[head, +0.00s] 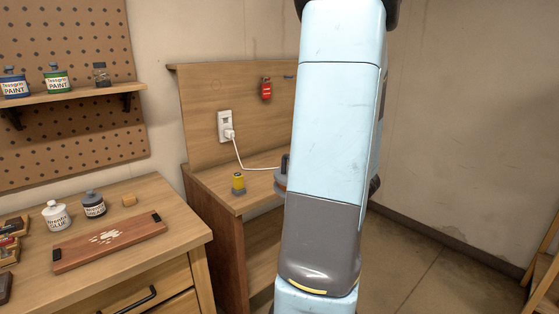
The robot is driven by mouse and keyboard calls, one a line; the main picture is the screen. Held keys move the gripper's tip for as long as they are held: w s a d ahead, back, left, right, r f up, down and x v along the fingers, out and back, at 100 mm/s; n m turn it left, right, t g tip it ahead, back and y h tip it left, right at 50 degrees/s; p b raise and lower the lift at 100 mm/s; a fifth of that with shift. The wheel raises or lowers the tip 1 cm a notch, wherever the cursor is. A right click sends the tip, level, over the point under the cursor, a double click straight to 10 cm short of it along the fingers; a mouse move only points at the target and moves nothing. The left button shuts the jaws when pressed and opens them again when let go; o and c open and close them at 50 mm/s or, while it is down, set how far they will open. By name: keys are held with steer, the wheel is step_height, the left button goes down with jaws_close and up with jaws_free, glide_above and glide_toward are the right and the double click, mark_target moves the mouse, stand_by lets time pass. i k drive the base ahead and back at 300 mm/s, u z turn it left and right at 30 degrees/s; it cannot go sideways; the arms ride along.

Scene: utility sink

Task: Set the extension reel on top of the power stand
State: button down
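A wooden stand (205,182) with a raised back panel is against the wall, left of my arm; it appears to be the power stand. A white outlet (224,127) on its panel holds a white plug (230,134). A white cord (254,168) runs from the plug across the stand top toward my arm. My gripper is not visible; my arm fills the middle of the view.
A small yellow and grey item (238,183) stands on the stand's top near its front left. A red tag or lock (266,89) hangs on the panel. A workbench (190,240) with glue jars and a board (110,241) is at left. Bare floor (420,260) lies right.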

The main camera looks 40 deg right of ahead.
mark_target(259, 174)
steer(key=i, duration=0.95)
steer(key=z, duration=0.05)
